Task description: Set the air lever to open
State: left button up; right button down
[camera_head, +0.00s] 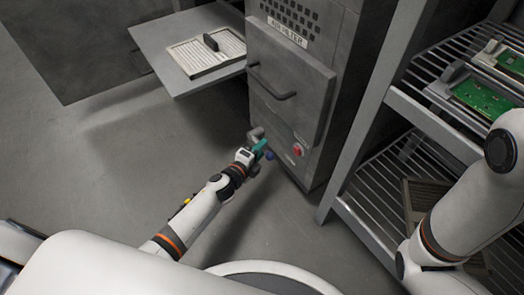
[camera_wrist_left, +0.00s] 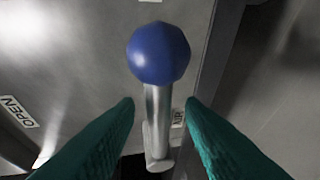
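The air lever (camera_wrist_left: 157,110) is a metal rod with a blue ball knob (camera_wrist_left: 158,53) at its end. It stands upright in the left wrist view, between the two green fingers of my left gripper (camera_wrist_left: 160,125). The fingers are spread, with a gap to the rod on both sides. An OPEN label (camera_wrist_left: 18,111) lies left of the lever, and a small label partly hidden by the rod and finger is on its right. In the head view my left gripper (camera_head: 262,149) is low at the cabinet front by the blue knob (camera_head: 270,155). My right gripper is out of view.
The grey AIR FILTER cabinet (camera_head: 312,122) has a handle (camera_head: 270,84) and a red knob (camera_head: 298,150). A side shelf (camera_head: 150,45) holds a filter panel (camera_head: 208,54). A metal rack (camera_head: 425,118) with green circuit boards stands at right. Floor left of my arm is clear.

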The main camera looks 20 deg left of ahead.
pick_arm(q)
jog(key=shift+w+d+f, duration=0.15)
jog(key=shift+w, duration=0.55)
grip_shut()
